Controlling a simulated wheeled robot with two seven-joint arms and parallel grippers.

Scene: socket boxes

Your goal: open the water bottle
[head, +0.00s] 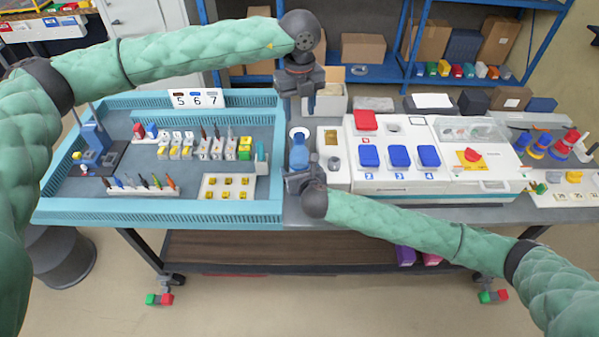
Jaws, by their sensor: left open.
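The water bottle (299,152) is a blue upright shape with a pale round top, near the middle of the table's front part. My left gripper (301,107) points down from above, with its fingers open just behind the bottle's top in the picture. It looks apart from the bottle. My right gripper (299,170) comes in from the front at the bottle's lower part and hides its base. I cannot tell whether its fingers are closed on the bottle. The cap is too small to make out clearly.
A blue-rimmed tray (160,216) with tools and small blocks lies left of the bottle. A white panel (430,185) with blue lids stands to the right. An open cardboard box (327,104) sits close behind my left gripper. Blue shelves (406,40) stand behind.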

